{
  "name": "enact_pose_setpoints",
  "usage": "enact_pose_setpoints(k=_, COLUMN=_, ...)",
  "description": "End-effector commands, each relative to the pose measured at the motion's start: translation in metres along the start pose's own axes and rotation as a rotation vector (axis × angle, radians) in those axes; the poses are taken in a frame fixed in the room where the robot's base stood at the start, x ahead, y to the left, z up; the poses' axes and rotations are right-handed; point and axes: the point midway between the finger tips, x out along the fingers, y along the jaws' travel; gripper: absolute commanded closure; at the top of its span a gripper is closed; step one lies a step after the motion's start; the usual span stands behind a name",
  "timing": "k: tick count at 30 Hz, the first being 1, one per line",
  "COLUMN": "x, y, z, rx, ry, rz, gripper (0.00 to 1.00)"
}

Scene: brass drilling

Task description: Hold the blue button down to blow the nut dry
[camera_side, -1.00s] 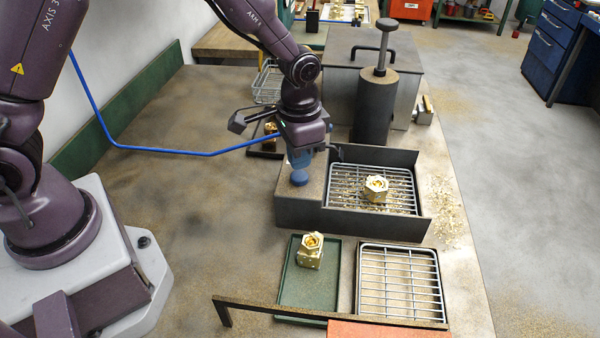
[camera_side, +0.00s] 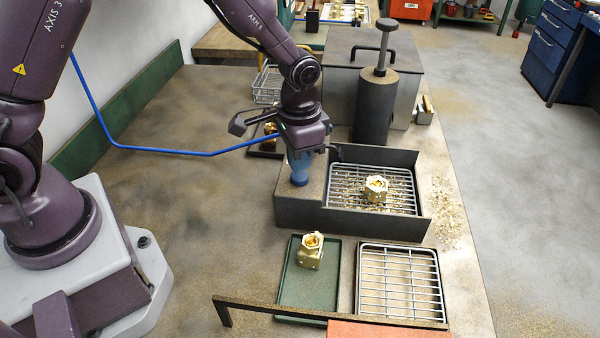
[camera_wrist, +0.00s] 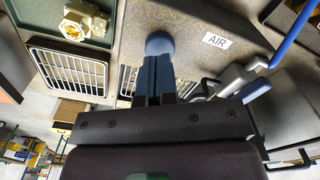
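The blue button (camera_side: 299,182) is a round cap on top of the dark blow-off box (camera_side: 290,212), left of its grate. My gripper (camera_side: 300,172) points down over it, its blue fingers close together with nothing visible between them. The fingertips appear to touch the button's top; how far it is pressed is hard to tell. In the wrist view the button (camera_wrist: 160,43) shows at the tips of the shut fingers (camera_wrist: 157,70), beside an "AIR" label (camera_wrist: 216,40). A brass nut (camera_side: 376,187) sits on the grate (camera_side: 345,197), with brass chips around it.
A green tray (camera_side: 300,290) in front holds more brass parts (camera_side: 311,249). An empty wire rack (camera_side: 400,285) is right of it. A dark cylinder with a plunger (camera_side: 374,105) and a lidded box (camera_side: 345,82) stand behind. Dark walls (camera_side: 375,155) border the grate.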

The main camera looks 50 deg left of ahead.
Motion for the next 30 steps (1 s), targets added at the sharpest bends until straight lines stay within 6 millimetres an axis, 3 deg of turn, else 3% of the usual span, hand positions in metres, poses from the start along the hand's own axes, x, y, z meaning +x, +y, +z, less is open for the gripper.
enact_pose_setpoints(k=30, x=0.024, y=0.0, z=0.0, rx=0.0, ry=0.0, rz=0.0, gripper=1.0)
